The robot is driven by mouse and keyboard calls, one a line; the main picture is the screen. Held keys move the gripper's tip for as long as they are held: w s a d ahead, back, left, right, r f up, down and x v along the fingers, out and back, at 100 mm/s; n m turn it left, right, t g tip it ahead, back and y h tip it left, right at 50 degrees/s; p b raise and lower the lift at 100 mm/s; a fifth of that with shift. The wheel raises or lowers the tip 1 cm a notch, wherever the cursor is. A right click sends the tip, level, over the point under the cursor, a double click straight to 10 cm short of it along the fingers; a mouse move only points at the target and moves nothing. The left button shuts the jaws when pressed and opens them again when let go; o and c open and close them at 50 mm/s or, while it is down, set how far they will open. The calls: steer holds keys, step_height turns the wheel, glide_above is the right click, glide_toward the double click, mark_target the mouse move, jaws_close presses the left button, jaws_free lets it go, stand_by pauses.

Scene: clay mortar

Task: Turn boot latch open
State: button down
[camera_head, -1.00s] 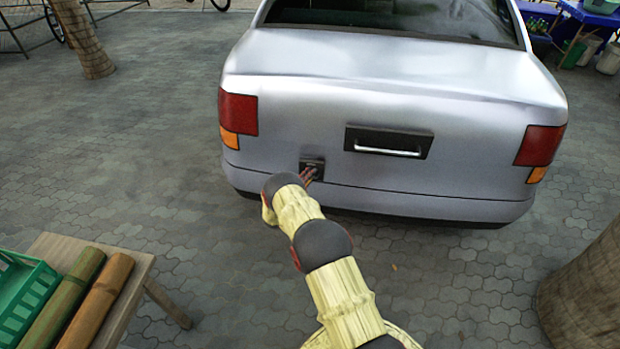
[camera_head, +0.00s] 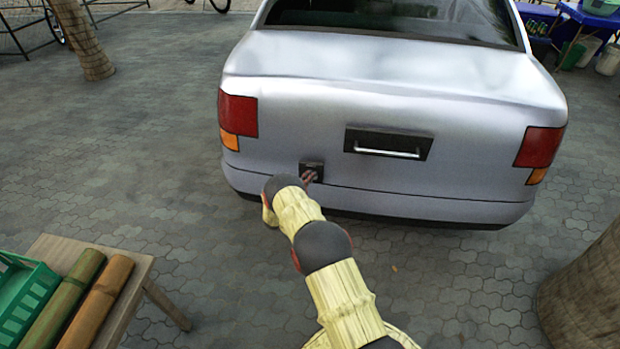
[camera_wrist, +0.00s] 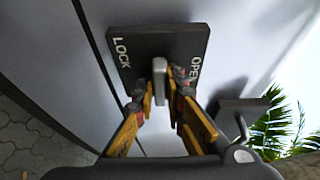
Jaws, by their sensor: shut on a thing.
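The boot latch is a dark plate (camera_wrist: 183,42) marked LOCK on its left and OPEN on its right in the wrist view, with a small grey lever (camera_wrist: 159,72) standing between the two words. In the head view the latch plate (camera_head: 318,166) sits low on the silver car's boot, left of the bar handle. My gripper (camera_wrist: 161,98) is shut on the lever, one finger on each side. In the head view my gripper (camera_head: 309,177) is at the plate and partly hidden by my wrist.
The silver car (camera_head: 300,110) has a bar handle (camera_head: 388,151) right of the latch. A wooden table (camera_head: 135,285) with a green crate (camera_head: 25,300) and bamboo lengths stands at front left. A trunk (camera_head: 590,290) stands at right.

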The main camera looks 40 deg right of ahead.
steer(key=shift+m, duration=0.3)
steer(key=m+y, duration=0.2)
steer(key=m, duration=0.1)
steer(key=shift+m, duration=0.4)
steer(key=m+t+y, duration=0.1)
steer(key=m+y, duration=0.1)
steer(key=m, duration=0.2)
steer(key=shift+p, duration=0.35)
steer(key=m+t+y+b, duration=0.1)
steer(key=m+y, duration=0.1)
steer(key=m, duration=0.1)
steer(key=shift+f, duration=0.1)
steer(key=shift+m+t+y+b, duration=0.5)
steer(key=shift+m+b, duration=0.25)
steer(key=shift+m, duration=0.25)
steer(key=c, duration=1.9)
jaws_free()
steer(key=shift+o, duration=0.3)
